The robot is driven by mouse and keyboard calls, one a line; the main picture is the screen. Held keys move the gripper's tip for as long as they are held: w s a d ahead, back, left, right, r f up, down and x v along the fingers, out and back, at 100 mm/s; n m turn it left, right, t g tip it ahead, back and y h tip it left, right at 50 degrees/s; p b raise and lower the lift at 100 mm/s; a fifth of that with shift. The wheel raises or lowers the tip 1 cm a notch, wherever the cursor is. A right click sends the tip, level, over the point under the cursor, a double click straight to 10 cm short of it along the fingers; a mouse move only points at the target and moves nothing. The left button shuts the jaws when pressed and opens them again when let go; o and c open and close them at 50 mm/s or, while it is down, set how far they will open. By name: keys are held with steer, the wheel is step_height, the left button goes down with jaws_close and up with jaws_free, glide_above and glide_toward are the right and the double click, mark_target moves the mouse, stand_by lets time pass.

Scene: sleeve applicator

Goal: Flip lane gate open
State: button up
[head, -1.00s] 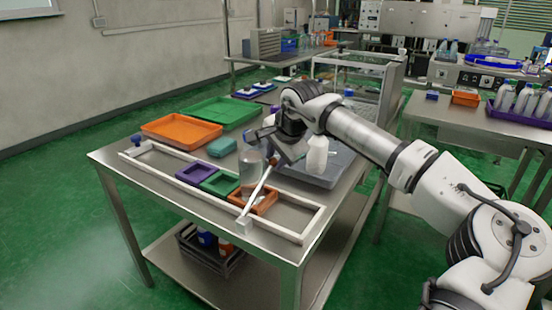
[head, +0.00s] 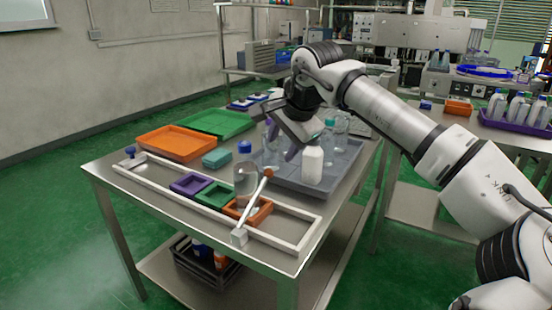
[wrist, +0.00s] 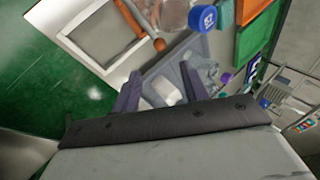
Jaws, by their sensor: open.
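The lane gate (head: 255,203) is a thin white bar with an orange end. It rises at a slant from a white block (head: 239,237) on the front rail of the white lane frame (head: 290,246). In the wrist view the gate's orange tip (wrist: 158,44) shows near the top. A clear bottle with a blue cap (head: 244,147) stands close behind the gate; the cap also shows in the wrist view (wrist: 203,18). My gripper (head: 290,153) is open and empty, to the right of and beyond the gate tip, over the grey tray, apart from the gate.
The grey tray (head: 285,185) holds a white bottle (head: 312,165) and clear bottles close to my gripper. Purple (head: 189,184), green (head: 213,196) and orange (head: 258,212) small trays lie inside the frame. Large orange (head: 176,142) and green trays lie behind.

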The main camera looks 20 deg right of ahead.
steer(key=shift+v, duration=1.65)
steer(key=shift+c, duration=0.4)
